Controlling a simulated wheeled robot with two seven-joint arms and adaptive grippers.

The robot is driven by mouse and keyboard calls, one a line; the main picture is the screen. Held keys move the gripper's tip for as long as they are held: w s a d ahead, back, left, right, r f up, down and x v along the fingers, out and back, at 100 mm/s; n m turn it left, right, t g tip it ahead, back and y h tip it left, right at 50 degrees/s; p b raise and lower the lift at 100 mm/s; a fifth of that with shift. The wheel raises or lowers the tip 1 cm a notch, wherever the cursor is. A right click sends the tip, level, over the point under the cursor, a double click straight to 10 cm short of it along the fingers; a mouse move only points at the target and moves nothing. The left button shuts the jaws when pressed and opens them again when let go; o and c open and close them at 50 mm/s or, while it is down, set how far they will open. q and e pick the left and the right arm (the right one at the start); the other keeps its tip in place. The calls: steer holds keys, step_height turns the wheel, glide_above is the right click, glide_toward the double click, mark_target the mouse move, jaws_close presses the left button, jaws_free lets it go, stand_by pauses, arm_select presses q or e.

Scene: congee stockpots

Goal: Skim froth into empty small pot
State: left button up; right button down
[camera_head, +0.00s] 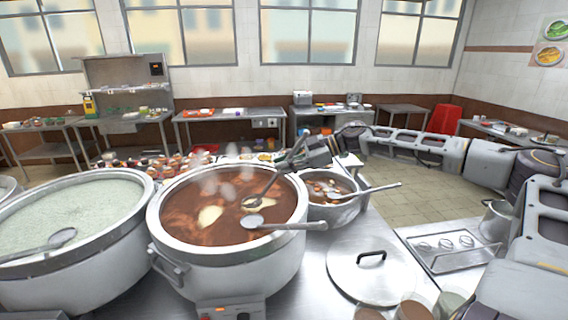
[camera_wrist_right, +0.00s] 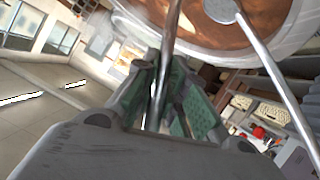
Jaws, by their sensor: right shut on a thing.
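A large steel stockpot (camera_head: 228,262) of brown broth stands at centre, with pale froth patches (camera_head: 209,215) on its surface. My right gripper (camera_head: 294,157) is above the pot's back right rim. It is shut on the thin metal handle of a skimmer (camera_head: 257,199), whose head is at the broth by a froth patch. In the right wrist view, the handle (camera_wrist_right: 163,75) runs between the green finger pads. A small metal pot (camera_head: 497,221) stands at the right; its inside is mostly hidden. My left gripper is out of view.
A second ladle (camera_head: 285,225) lies across the stockpot's front right rim. A smaller pot (camera_head: 334,214) with food and a ladle stands right of the stockpot. A lid (camera_head: 372,272) and a spoon tray (camera_head: 455,262) lie on the counter. A pale congee pot (camera_head: 75,262) stands left.

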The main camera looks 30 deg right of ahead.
steer(key=shift+s+d+f+b, duration=0.1)
steer(key=shift+f+b, duration=0.35)
steer(key=shift+f, duration=0.45)
steer(key=shift+s+d+f+n+t+y+p, duration=0.15)
steer(key=shift+s+d+f+t+y+p, duration=0.3)
steer(key=shift+s+f+p, duration=0.6)
steer(key=shift+s+d+f+n+t+y+p, duration=0.1)
steer(key=shift+s+d+f+t+y+p, duration=0.4)
steer(key=shift+p, duration=1.1)
steer(key=shift+s+d+f+n+t+y+p, duration=0.15)
steer(key=shift+s+d+f+t+p, duration=0.1)
steer(key=shift+s+d+f+p, duration=0.8)
steer(key=shift+s+f+t+y, duration=0.3)
steer(key=shift+s+f+y, duration=0.2)
steer(key=shift+f, duration=0.2)
steer(key=shift+r, duration=0.1)
